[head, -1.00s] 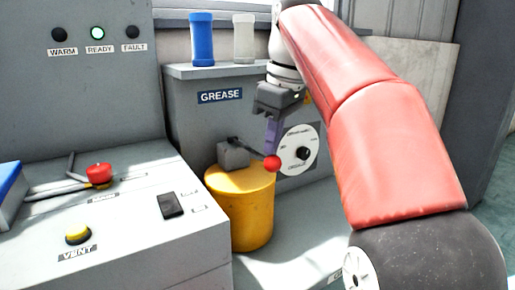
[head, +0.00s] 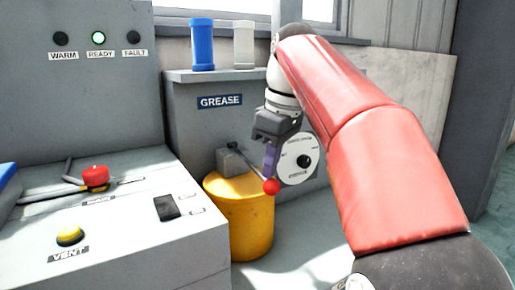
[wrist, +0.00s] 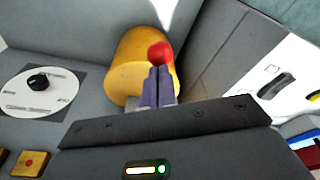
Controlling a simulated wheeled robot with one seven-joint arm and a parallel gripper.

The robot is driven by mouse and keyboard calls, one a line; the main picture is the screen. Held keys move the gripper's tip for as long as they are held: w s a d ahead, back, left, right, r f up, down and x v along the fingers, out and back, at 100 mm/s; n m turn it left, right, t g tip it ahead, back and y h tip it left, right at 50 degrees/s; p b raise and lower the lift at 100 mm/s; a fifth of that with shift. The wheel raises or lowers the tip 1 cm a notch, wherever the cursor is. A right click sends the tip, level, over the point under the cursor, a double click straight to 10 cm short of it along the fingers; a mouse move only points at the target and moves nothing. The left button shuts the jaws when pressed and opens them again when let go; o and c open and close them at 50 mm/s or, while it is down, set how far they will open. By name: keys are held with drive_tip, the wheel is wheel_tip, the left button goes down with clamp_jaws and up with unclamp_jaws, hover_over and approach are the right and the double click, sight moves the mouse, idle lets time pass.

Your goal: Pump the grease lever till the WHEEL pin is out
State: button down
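The grease lever (head: 250,166) is a thin dark rod with a red ball end (head: 271,187). It runs from a grey block (head: 230,160) above a yellow drum (head: 240,225) and slopes down to the right. My gripper (head: 270,174) points down with its purple fingers at the red ball. In the wrist view the fingers (wrist: 158,74) lie side by side, looking shut, with the red ball (wrist: 160,54) just past their tips. They seem to touch the ball from above. No pin labelled WHEEL is in view.
A white dial (head: 298,162) with a black knob is close right of my gripper. Blue (head: 202,45) and white (head: 244,46) cylinders stand on the GREASE cabinet (head: 190,115). The left console has a red knob (head: 95,177) and yellow VENT button (head: 69,234). The READY lamp (head: 98,38) glows green.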

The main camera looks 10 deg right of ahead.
drive_tip(key=w+a+p+v, duration=0.1)
drive_tip(key=p+v, duration=0.6)
drive_tip(key=shift+s+r, duration=0.35)
drive_tip(key=shift+r, duration=0.15)
drive_tip(key=shift+d, duration=0.1)
drive_tip(key=shift+s+d+b+x, duration=0.1)
drive_tip(key=shift+d+b+x, duration=0.1)
drive_tip(key=shift+b+x, duration=0.9)
drive_tip(key=shift+s+d+b+x, duration=0.15)
drive_tip(key=shift+b+x, duration=0.4)
drive_tip(key=shift+x, duration=1.05)
drive_tip(key=shift+w+d+b+x, duration=0.1)
drive_tip(key=shift+d+b+x, duration=0.2)
drive_tip(key=shift+b+x, duration=0.8)
drive_tip(key=shift+a+f+p, duration=0.2)
drive_tip(key=shift+f+p, duration=0.1)
drive_tip(key=p+v, duration=0.5)
drive_tip(key=shift+a+r, duration=0.3)
drive_tip(key=shift+v, duration=1.2)
drive_tip(key=shift+a, duration=0.15)
